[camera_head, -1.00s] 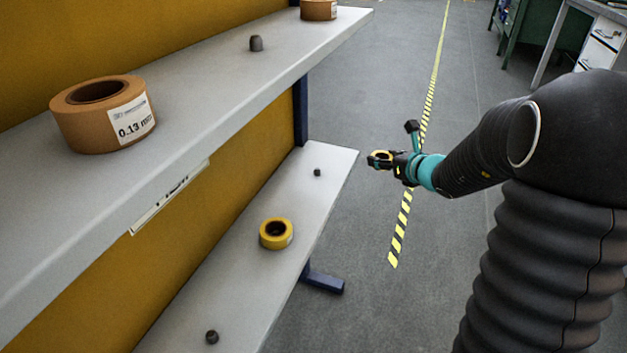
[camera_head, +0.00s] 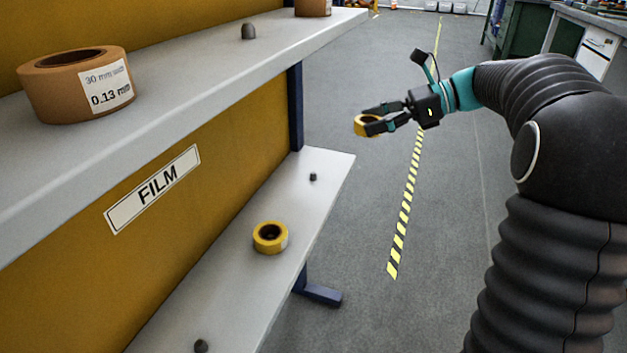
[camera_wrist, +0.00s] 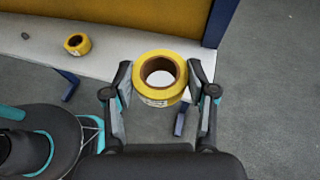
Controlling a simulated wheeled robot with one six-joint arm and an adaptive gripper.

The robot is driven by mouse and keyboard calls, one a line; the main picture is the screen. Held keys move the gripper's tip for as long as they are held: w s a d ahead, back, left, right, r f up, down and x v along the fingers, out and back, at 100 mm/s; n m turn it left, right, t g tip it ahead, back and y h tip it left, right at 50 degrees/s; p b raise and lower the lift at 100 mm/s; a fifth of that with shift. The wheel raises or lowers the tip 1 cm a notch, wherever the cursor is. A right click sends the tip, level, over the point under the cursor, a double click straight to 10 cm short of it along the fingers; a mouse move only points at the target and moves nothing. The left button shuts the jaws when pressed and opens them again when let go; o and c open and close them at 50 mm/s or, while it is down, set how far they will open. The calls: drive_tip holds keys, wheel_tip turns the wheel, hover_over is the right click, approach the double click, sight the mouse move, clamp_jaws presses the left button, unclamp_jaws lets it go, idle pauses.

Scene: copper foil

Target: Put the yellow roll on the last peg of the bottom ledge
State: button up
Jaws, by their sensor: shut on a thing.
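My gripper (camera_head: 374,120) is shut on a yellow roll (camera_head: 366,126) and holds it in the air to the right of the shelves. In the wrist view the roll (camera_wrist: 160,89) sits between the two fingers (camera_wrist: 160,95), its brown core facing the camera. The bottom ledge (camera_head: 322,198) is pale grey. A bare peg (camera_head: 313,177) stands near its far end, and another bare peg (camera_head: 201,346) stands at the near end. A second yellow roll (camera_head: 270,238) sits on the ledge between them.
The upper ledge (camera_head: 190,85) carries a large brown roll (camera_head: 75,88), a bare peg (camera_head: 248,32) and part of another brown roll (camera_head: 313,7). A FILM label (camera_head: 153,189) is on the yellow back panel. Open floor (camera_head: 370,210) lies right of the shelves.

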drive_tip(key=b, duration=0.3)
hover_over(317, 179)
wheel_tip(317, 179, down, 7)
drive_tip(key=shift+w+r, duration=0.1)
drive_tip(key=shift+f+b, duration=0.45)
drive_tip(key=shift+f, duration=1.6)
drive_tip(key=shift+f, duration=0.2)
drive_tip(key=o, duration=1.2)
drive_tip(key=shift+c, duration=0.2)
drive_tip(key=shift+r, duration=0.15)
